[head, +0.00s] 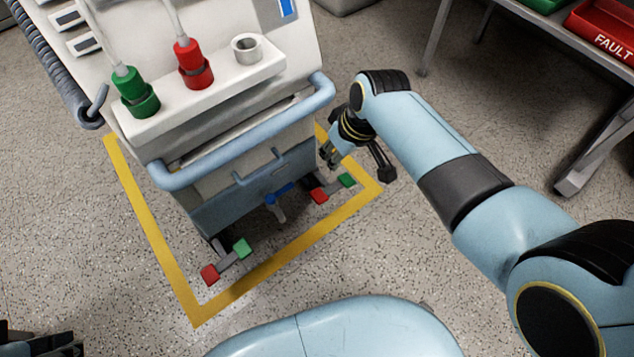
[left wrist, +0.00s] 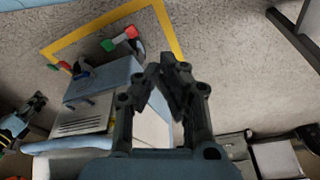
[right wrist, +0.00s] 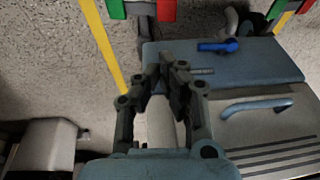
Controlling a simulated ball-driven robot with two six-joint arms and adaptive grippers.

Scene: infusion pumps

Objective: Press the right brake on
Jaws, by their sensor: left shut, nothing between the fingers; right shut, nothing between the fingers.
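The right brake is a pedal bar at the cart's lower right, with a red pad (head: 319,196) and a green pad (head: 346,180). In the right wrist view its green pad (right wrist: 117,9) and red pad (right wrist: 166,10) are at the top edge, ahead of the fingertips. My right gripper (head: 329,157) is shut and empty, pointing down, just above and behind these pads in the head view; I see no contact. The left brake has a red pad (head: 210,274) and a green pad (head: 242,248). My left gripper (left wrist: 168,68) is shut and empty, away from the cart.
The pump cart (head: 235,190) has a pale blue handle bar (head: 250,135) and a blue lever (head: 279,195) between the brakes. Yellow floor tape (head: 270,270) frames it. A table with a red FAULT tray (head: 605,30) stands at right. Speckled floor in front is clear.

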